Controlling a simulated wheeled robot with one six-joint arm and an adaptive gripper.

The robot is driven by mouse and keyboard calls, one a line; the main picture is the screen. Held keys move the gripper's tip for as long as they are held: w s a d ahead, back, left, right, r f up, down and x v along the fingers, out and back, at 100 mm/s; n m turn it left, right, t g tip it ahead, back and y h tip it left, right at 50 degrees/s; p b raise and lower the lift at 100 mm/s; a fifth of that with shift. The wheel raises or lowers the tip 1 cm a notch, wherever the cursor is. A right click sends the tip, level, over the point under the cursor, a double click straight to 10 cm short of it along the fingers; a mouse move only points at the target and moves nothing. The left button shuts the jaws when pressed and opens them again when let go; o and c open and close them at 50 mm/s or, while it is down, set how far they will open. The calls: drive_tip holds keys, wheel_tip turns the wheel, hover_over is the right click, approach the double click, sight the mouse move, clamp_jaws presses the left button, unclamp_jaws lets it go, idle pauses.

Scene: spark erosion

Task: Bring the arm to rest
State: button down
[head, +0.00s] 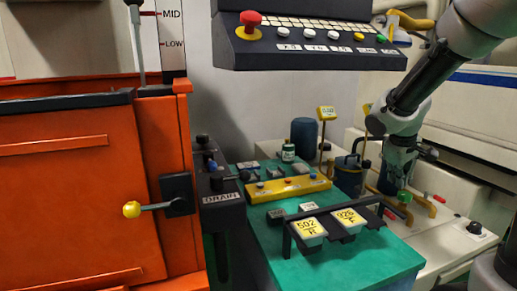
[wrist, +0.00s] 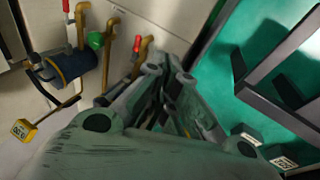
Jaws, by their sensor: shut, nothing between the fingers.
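My arm comes in from the upper right of the head view and bends down. My gripper (head: 408,176) hangs at its end, right of the green bench and in front of the pale machine body. In the wrist view my gripper (wrist: 172,75) shows with its grey-green fingers together and nothing between them. The fingertips are small and partly dark in the head view. A green knob (head: 404,196) appears just below the gripper there; in the wrist view the green knob (wrist: 96,40) lies left of the fingers, apart from them.
Brass pipes with red handles (wrist: 137,50) and a dark blue canister (wrist: 72,70) are near the gripper. A black rack (head: 290,240) with yellow-labelled holders stands on the green bench (head: 345,278). A control panel (head: 310,45) overhangs it. An orange tank (head: 80,190) fills the left.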

drive_tip(key=s+a+r+m+y, duration=0.1)
drive_tip(key=s+r, duration=0.1)
drive_tip(key=s, duration=0.5)
drive_tip(key=s+a+r+m+y, duration=0.1)
drive_tip(key=s+r+m, duration=0.1)
drive_tip(key=s, duration=0.6)
drive_tip(key=s+a+r+m+t+y, duration=0.1)
drive_tip(key=s+a+r, duration=0.1)
drive_tip(key=s+r, duration=0.2)
drive_tip(key=s, duration=0.3)
drive_tip(key=shift+s+m, duration=0.35)
drive_tip(key=shift+m, duration=0.05)
